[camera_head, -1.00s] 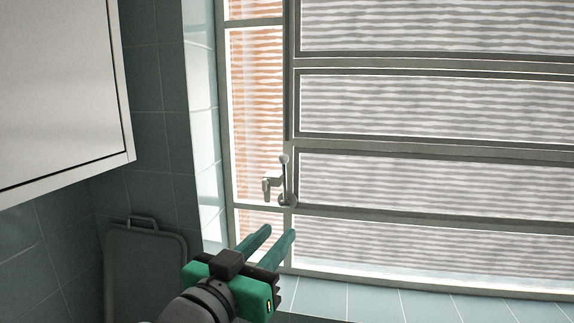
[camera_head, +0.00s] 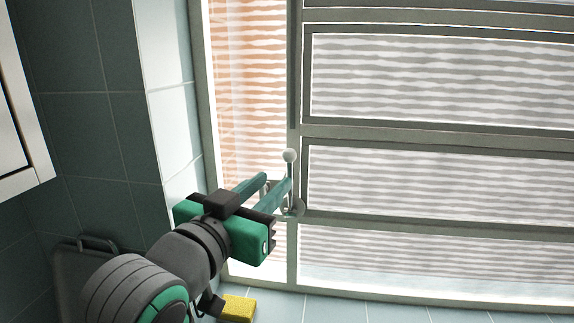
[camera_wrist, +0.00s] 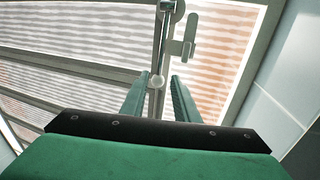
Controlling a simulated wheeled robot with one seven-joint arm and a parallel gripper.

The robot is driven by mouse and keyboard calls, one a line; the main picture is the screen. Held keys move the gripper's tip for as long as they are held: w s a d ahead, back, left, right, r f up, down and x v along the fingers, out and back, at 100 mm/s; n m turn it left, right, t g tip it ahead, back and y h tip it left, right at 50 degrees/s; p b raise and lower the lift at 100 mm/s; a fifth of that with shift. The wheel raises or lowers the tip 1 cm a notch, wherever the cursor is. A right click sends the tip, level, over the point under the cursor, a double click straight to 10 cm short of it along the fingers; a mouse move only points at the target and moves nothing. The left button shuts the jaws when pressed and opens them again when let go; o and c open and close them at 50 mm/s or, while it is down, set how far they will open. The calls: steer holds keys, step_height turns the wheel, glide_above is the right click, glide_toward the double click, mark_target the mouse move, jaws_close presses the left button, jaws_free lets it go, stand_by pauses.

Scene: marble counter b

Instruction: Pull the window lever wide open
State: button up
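The window lever (camera_head: 290,156) is a thin metal arm with a pale ball knob, standing upright from a round mount (camera_head: 292,208) on the window's vertical frame bar. In the head view my fingers cover much of its shaft, and the knob shows just above the right fingertip. In the wrist view the lever's knob (camera_wrist: 157,82) appears between the two fingertips. My gripper (camera_head: 275,175), also in the wrist view (camera_wrist: 159,84), is open, with a clear gap between the fingers. I see no firm contact; whether a finger touches the lever I cannot tell.
A metal catch (camera_wrist: 183,45) sits beside the lever. Framed window panes (camera_head: 400,80) fill the right side. A white cabinet (camera_head: 20,130) hangs at the left. A yellow sponge (camera_head: 237,308) lies below on the tiled sill, and a grey board (camera_head: 85,270) leans at lower left.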

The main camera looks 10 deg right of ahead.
mark_target(289, 169)
steer(key=x, duration=0.8)
steer(key=shift+d, duration=0.3)
steer(key=shift+w+a, duration=0.1)
steer(key=shift+w, duration=0.3)
steer(key=shift+s, duration=0.1)
jaws_close()
steer(key=shift+d, duration=0.25)
